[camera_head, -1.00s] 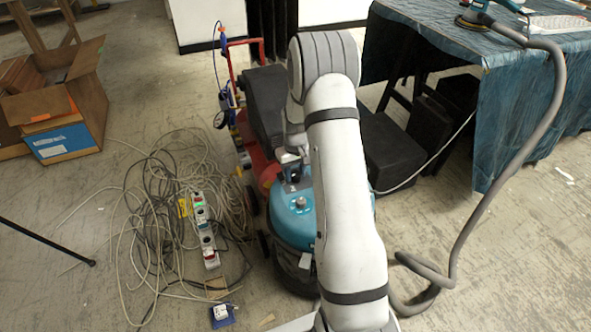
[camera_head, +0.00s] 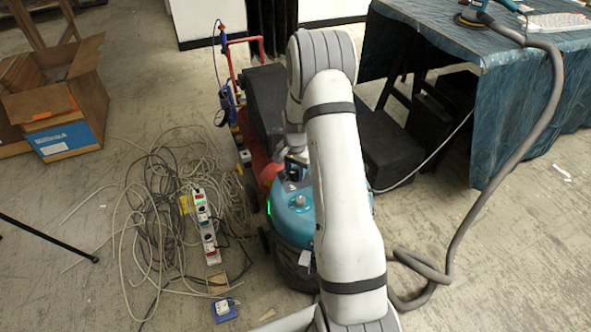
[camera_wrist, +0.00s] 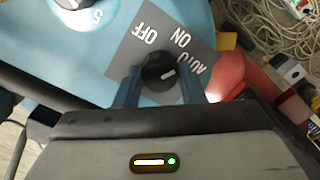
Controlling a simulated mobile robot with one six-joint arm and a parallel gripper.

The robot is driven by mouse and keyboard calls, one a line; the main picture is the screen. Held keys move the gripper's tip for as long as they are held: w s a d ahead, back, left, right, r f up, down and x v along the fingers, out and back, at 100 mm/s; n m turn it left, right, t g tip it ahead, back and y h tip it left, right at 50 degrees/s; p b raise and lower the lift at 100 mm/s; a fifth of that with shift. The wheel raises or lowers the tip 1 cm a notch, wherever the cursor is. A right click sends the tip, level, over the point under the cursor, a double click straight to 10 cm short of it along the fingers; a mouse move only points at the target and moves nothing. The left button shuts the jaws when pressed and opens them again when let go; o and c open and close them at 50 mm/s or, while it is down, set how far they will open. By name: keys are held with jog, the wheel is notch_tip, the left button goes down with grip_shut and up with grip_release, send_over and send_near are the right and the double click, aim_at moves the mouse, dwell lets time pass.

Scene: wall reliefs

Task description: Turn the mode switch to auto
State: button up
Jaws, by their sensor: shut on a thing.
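The mode switch is a black round knob (camera_wrist: 159,72) with a white mark, on a grey plate (camera_wrist: 150,38) lettered OFF, ON and AUTO. The letters read upside down in the wrist view. The white mark points right and slightly up, toward the AUTO lettering. My gripper (camera_wrist: 160,88) is shut on the knob, one finger on each side. The plate sits on a teal vacuum machine (camera_wrist: 60,85), which also shows in the head view (camera_head: 292,222), partly behind my arm. The switch cannot be made out in the head view.
Another dial (camera_wrist: 72,3), marked 5, is at the wrist view's upper left. In the head view, tangled cables and a power strip (camera_head: 206,228) lie left of the machine. A grey hose (camera_head: 487,195) runs on the right, beside a covered table (camera_head: 520,110). A cardboard box (camera_head: 60,110) is far left.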

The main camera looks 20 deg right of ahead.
aim_at(295, 172)
jog(key=m, duration=0.3)
jog(key=shift+m, duration=0.3)
jog(key=shift+m+p, duration=0.35)
jog(key=shift+m, duration=1.45)
jog(key=o, duration=1)
jog(key=shift+r+p, duration=0.85)
jog(key=shift+r, duration=3.05)
